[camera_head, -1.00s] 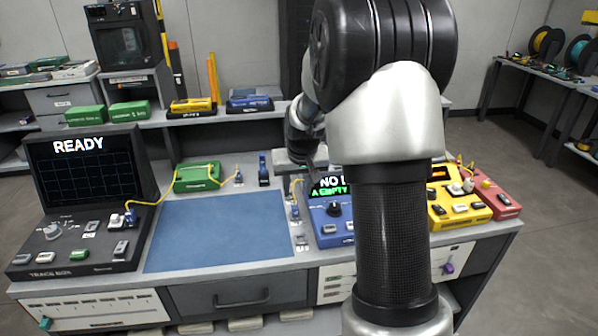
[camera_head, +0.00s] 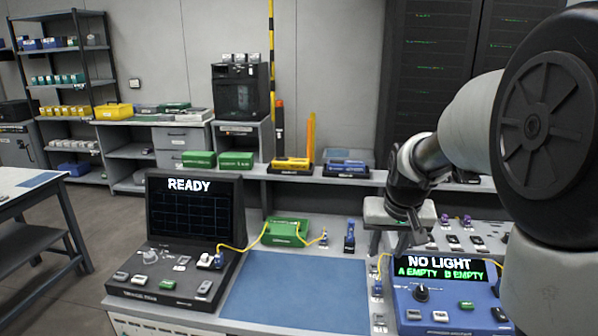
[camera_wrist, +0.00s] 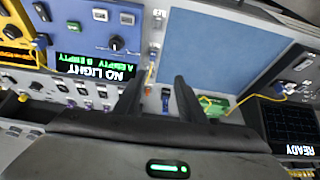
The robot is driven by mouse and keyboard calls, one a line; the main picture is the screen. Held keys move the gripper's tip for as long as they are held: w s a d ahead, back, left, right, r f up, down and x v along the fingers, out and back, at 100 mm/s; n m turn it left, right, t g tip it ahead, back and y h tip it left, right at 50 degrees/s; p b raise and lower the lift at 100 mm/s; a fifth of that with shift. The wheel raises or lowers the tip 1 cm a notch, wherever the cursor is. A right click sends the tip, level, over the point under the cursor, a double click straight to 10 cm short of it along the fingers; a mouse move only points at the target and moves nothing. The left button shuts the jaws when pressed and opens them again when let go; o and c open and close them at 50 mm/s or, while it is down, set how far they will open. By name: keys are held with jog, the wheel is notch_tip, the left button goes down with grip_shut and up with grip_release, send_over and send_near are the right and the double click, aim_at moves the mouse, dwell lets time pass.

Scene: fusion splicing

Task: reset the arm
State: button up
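My arm reaches in from the right in the head view. My gripper (camera_head: 413,232) hangs over the back of the bench, behind the blue tester (camera_head: 450,309) that reads "NO LIGHT, A EMPTY B EMPTY". In the wrist view the two dark fingers of my gripper (camera_wrist: 157,86) stand well apart with nothing held between them. A blue connector holder (camera_wrist: 165,97) shows beyond the gap, apart from the fingers. The blue tester (camera_wrist: 120,38) also shows there, upside down.
A black trace box (camera_head: 170,290) reading "READY" stands at left, with a yellow fibre running to a green box (camera_head: 288,229). The blue mat (camera_head: 290,290) is clear. A shelf (camera_head: 350,175) with small cases runs behind. Another table (camera_head: 30,200) stands far left.

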jog(key=s+a+r+n, duration=0.1)
jog(key=s+a+r, duration=0.15)
jog(key=s, duration=0.55)
jog(key=s+a+r+t, duration=0.1)
jog(key=s+a+r, duration=0.15)
jog(key=s, duration=0.55)
jog(key=s+a+r+n, duration=0.15)
jog(key=s+a, duration=0.25)
jog(key=s, duration=0.5)
notch_tip(320, 180, up, 14)
jog(key=p, duration=1.4)
jog(key=shift+w+d+f+y, duration=0.2)
jog(key=shift+w+y, duration=0.1)
jog(key=shift+y, duration=0.1)
jog(key=shift+m, duration=0.25)
